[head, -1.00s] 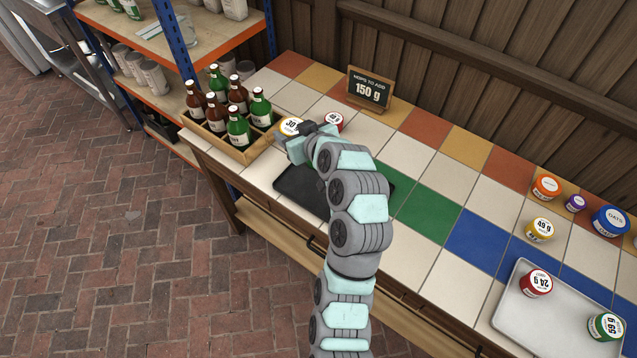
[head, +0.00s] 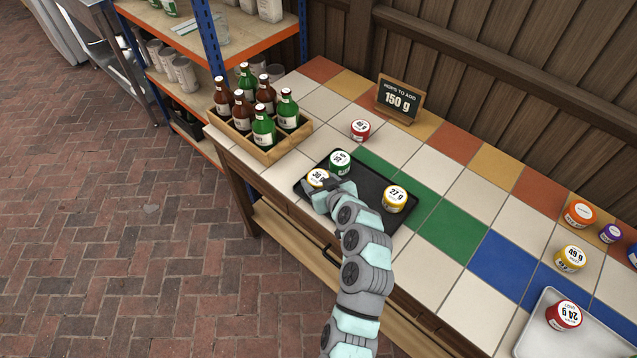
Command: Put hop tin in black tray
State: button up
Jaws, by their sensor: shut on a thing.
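My gripper (head: 326,187) is shut on a yellow hop tin (head: 318,178) with a white lid reading about 30 g. The tin is over the left end of the black tray (head: 357,222); I cannot tell whether it touches the tray floor. A green tin (head: 340,163) stands at the tray's back left. A yellow tin (head: 394,200) marked 27 g stands in its right part. A red tin (head: 360,130) stands on the tiles behind the tray. My arm hides the tray's front middle.
A wooden crate of bottles (head: 273,152) stands left of the tray. A sign (head: 399,99) reads "Hops to add 150 g". At right are a pale tray (head: 535,330) with a red 24 g tin (head: 564,315), a yellow tin (head: 570,258) and an orange tin (head: 578,214).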

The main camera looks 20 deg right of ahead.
jog(key=shift+f, duration=0.3)
jog(key=o, duration=1.4)
jog(key=shift+c, duration=0.2)
